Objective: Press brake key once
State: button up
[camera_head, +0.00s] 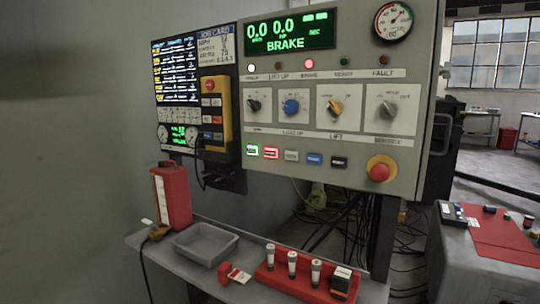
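A light grey control panel (380,110) fills the upper middle. Its green display (289,32) reads 0.0, 0.0 and BRAKE. A row of small keys runs along its lower edge: a green-lit key (252,150), a red-lit key (271,153), a grey key (291,156), a blue key (314,159) and a black key (339,162). Their labels are too small to read, so I cannot tell which is the brake key. A red lamp (308,64) is lit under the display. My gripper is not in view.
A red emergency button (379,171) sits right of the keys. Four rotary knobs are above them. A yellow pendant (216,112) hangs left. Below, a shelf holds a grey tray (205,242), a red case (173,194) and a red rack (300,276). Cables hang underneath.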

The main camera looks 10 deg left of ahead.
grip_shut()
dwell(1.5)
